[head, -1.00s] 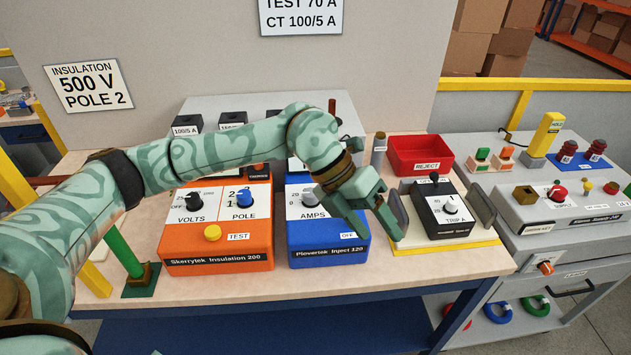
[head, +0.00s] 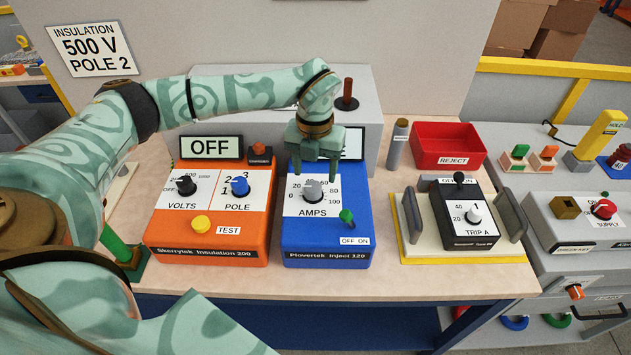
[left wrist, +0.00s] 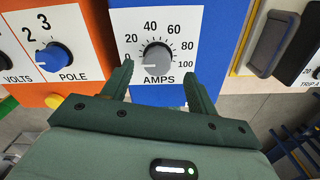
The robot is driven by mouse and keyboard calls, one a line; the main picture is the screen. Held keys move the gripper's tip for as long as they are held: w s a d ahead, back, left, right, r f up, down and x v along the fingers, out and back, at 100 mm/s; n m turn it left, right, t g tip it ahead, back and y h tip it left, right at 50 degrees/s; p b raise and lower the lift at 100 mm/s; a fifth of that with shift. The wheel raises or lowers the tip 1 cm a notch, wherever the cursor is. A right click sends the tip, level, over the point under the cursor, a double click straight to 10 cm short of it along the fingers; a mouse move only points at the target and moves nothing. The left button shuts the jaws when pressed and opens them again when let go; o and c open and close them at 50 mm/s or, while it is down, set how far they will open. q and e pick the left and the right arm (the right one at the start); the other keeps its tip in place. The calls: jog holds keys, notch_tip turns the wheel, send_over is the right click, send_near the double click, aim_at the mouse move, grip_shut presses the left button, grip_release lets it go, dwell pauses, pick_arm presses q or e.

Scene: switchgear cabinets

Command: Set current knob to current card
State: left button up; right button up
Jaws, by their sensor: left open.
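The grey AMPS knob (head: 312,190) is on the white dial of the blue Plovertek Inject 120 box (head: 328,243). In the left wrist view the knob (left wrist: 157,57) has a pale mark that seems to point lower left, near 0; the scale runs to 100. My left gripper (head: 315,172) is open and points down over the dial. In the left wrist view its fingertips (left wrist: 158,72) stand on either side of the knob's lower part; I cannot tell whether they touch it. My right gripper is not in view.
An orange Skerrytek box (head: 205,247) with VOLTS and POLE knobs stands to the left. A green OFF/ON lever (head: 347,217) is below the AMPS knob. To the right are a trip unit (head: 472,240) and a red REJECT bin (head: 449,146).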

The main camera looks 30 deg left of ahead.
aim_at(313, 186)
pick_arm(q)
jog(key=f, duration=0.3)
jog(key=shift+s, duration=0.35)
jog(key=shift+s+a+f, duration=0.1)
jog(key=shift+f, duration=0.55)
jog(key=c, duration=0.9)
jog(key=shift+c, duration=0.5)
jog(key=shift+r, duration=0.1)
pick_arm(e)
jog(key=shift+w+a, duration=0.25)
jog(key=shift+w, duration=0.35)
